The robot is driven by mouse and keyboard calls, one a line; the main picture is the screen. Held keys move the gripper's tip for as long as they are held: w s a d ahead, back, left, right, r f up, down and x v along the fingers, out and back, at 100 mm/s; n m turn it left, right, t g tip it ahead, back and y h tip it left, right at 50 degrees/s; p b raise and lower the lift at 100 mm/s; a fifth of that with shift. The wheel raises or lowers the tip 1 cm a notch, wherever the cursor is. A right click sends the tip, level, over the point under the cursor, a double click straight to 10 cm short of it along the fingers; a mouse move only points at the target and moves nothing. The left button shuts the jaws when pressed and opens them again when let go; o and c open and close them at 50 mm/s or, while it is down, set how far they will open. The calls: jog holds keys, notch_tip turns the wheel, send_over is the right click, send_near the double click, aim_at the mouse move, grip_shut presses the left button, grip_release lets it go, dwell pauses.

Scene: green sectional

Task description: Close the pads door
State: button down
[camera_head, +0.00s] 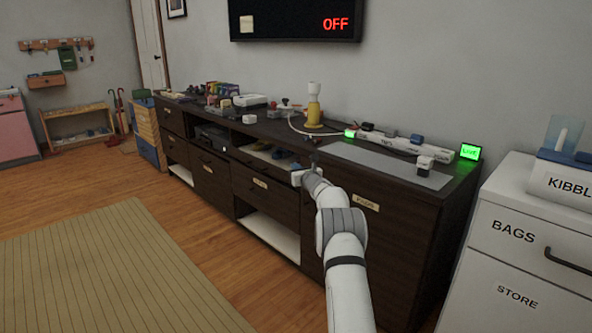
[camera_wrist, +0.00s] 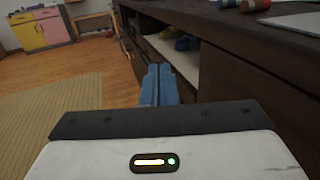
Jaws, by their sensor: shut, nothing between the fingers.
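The pads door (camera_head: 390,245) is the dark brown front at the right end of the long sideboard, with a small pale label (camera_head: 365,202) near its top. It looks about in line with the sideboard front; I cannot tell whether a small gap is left. My arm hides its left part. My gripper (camera_head: 299,176) is by the door's upper left side, in front of the open shelf bay. In the wrist view my blue fingers (camera_wrist: 159,85) are together and empty, with a dark front (camera_wrist: 245,85) close on their right.
A white cabinet (camera_head: 525,235) stands at the right. The floor with the striped mat (camera_head: 115,270) is clear at the left.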

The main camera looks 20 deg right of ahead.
jog(key=shift+f+b, duration=0.1)
jog(key=shift+b, duration=0.2)
